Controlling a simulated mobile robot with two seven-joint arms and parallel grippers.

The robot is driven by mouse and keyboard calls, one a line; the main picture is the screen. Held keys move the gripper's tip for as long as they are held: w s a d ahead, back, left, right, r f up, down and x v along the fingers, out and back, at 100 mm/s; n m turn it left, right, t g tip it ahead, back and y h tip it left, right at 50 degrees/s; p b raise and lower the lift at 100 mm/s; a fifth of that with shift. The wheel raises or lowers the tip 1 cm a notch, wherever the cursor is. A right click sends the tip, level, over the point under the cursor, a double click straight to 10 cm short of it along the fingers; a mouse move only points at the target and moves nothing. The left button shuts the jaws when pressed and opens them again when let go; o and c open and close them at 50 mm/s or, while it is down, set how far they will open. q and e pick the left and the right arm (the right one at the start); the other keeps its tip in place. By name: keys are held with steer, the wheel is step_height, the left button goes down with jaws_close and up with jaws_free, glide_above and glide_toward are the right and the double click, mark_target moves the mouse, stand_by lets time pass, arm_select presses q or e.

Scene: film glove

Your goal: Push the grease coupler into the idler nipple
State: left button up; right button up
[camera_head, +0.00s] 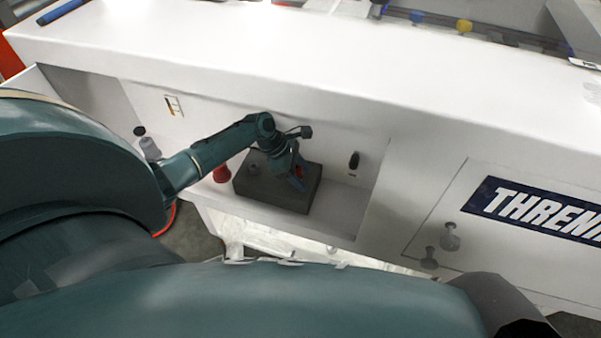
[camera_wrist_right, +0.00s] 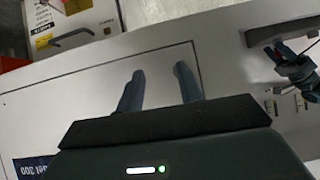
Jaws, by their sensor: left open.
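My left gripper (camera_head: 297,177) is open and points down at a dark grey block (camera_head: 305,196) in the recess of the white machine. It covers part of the block's top, and a small red patch shows by its fingers. A small round grey fitting (camera_head: 254,169) stands on the block's left part. I cannot tell whether it is the idler nipple. I cannot make out the grease coupler for certain. My right gripper (camera_wrist_right: 160,76) is open and empty in the right wrist view, over a pale panel. The left gripper (camera_wrist_right: 303,68) also shows there at the right edge.
A red object (camera_head: 222,172) stands left of the block. A black knob (camera_head: 354,160) is on the recess's back wall. Grey knobs (camera_head: 449,237) stick out from the front panel at right. The white top (camera_head: 290,60) is mostly clear. Boxes (camera_wrist_right: 75,25) lie at the wrist view's upper left.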

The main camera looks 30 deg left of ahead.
arm_select(q)
steer(key=v, duration=0.3)
steer(key=shift+p, duration=0.35)
steer(key=v, duration=1)
arm_select(e)
steer(key=shift+s+d+f, duration=0.15)
steer(key=shift+d+f, duration=0.1)
steer(key=shift+f, duration=0.2)
steer(key=shift+g, duration=0.3)
